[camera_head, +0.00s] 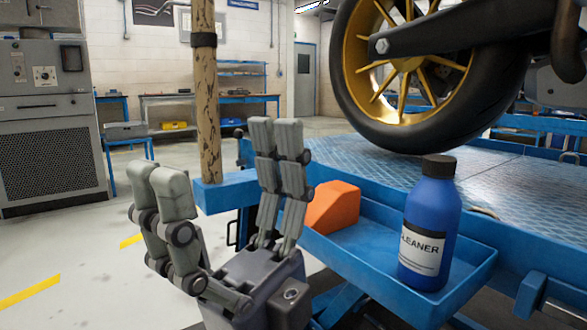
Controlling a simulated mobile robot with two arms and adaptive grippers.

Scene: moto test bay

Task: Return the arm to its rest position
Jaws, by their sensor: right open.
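My right gripper (218,165) is at the lower middle of the head view. Its grey fingers point up and stand wide apart, with nothing between them. It is to the left of the blue tray (345,268) and in front of the lift's edge. Its right-hand fingers overlap the view of the tray's left end. My left gripper is not in view.
A blue cleaner bottle (432,215) with a black cap stands upright in the tray, beside an orange block (334,207). A motorcycle wheel (405,70) rests on the blue lift platform (490,172). A worn post (207,100) rises behind my gripper.

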